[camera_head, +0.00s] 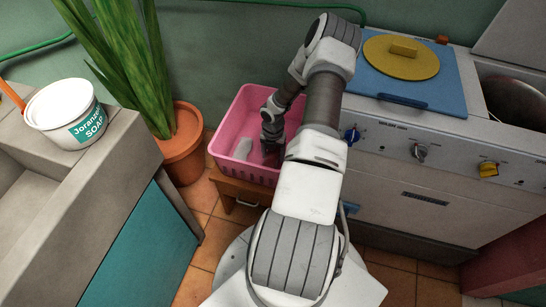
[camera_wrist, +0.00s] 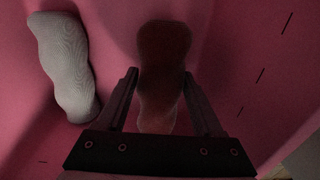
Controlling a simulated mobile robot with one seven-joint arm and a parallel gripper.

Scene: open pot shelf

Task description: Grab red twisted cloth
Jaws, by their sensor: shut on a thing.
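The red twisted cloth (camera_wrist: 163,60) is a dark red, lumpy roll in the wrist view, lying in the pink basket (camera_head: 225,138). My gripper (camera_wrist: 160,76) reaches down into the basket, with one finger on each side of the cloth's near part. It is shut on the cloth. In the head view my gripper (camera_head: 270,150) is inside the basket and the cloth is mostly hidden in shadow by it.
A grey-white twisted cloth (camera_wrist: 63,65) lies left of the red one in the basket; it also shows in the head view (camera_head: 242,148). The basket stands on a small wooden stool (camera_head: 229,189). A potted plant (camera_head: 180,147) is at the left and a stove (camera_head: 433,140) at the right.

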